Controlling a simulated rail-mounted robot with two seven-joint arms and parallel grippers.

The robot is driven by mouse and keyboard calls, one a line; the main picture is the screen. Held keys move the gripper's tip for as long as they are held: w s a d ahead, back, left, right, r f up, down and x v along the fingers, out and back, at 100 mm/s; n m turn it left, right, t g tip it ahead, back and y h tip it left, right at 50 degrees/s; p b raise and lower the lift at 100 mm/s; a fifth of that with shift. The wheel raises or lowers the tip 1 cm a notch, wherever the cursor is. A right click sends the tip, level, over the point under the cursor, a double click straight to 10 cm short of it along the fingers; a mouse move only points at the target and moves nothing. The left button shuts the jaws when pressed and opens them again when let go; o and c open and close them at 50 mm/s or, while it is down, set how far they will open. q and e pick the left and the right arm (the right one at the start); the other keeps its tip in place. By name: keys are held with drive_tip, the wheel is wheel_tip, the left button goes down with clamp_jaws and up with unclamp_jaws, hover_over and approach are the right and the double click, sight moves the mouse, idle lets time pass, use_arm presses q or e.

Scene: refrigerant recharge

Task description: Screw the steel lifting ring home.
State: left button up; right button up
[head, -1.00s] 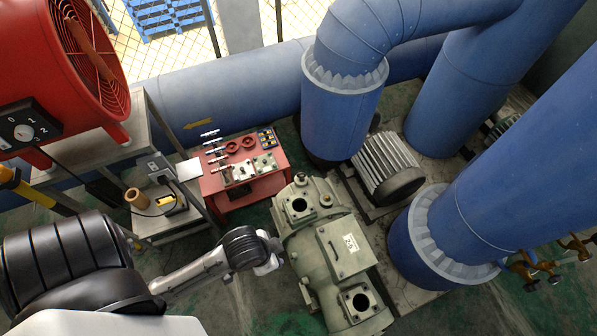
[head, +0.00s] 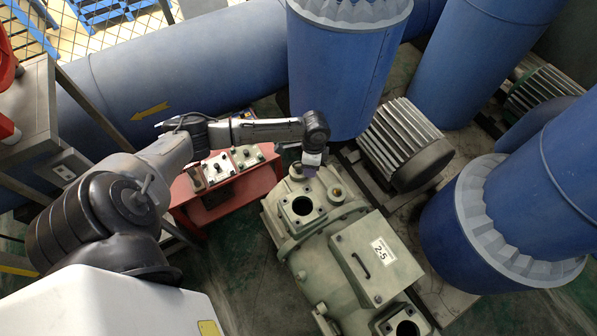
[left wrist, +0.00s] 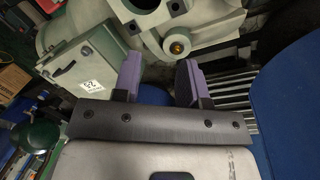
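The grey-green compressor (head: 326,245) with the "2-5" cover plate (head: 375,258) stands in the middle of the head view. It also shows upside down in the left wrist view (left wrist: 75,45). My left gripper (head: 311,167) is over the compressor's far end. In the left wrist view its two purple fingers (left wrist: 158,78) are apart, with nothing visible between them. A round brass-coloured fitting (left wrist: 177,47) lies beyond the fingertips on the casting. I cannot make out the steel lifting ring in either view. My right gripper is not in view.
Green floor (head: 255,290) is clear at the front left.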

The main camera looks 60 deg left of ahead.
use_arm(q)
drive_tip(key=w+a+f+n+b, duration=0.1)
drive_tip(key=w+a+f+b, duration=0.1)
drive_tip(key=a+b, duration=0.4)
drive_tip(key=w+a+f+n+b, duration=0.1)
drive_tip(key=w+a+n+b, duration=0.15)
drive_tip(key=a, duration=0.65)
drive_tip(key=shift+m+h, duration=0.3)
drive_tip(key=shift+m, duration=0.15)
drive_tip(key=b+x, duration=0.6)
drive_tip(key=x, duration=0.7)
drive_tip(key=shift+f, duration=0.3)
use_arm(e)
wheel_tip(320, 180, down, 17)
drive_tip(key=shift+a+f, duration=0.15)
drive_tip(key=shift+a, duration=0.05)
use_arm(q)
drive_tip(key=shift+c, duration=0.2)
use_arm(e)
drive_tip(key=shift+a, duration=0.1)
use_arm(q)
clamp_jaws()
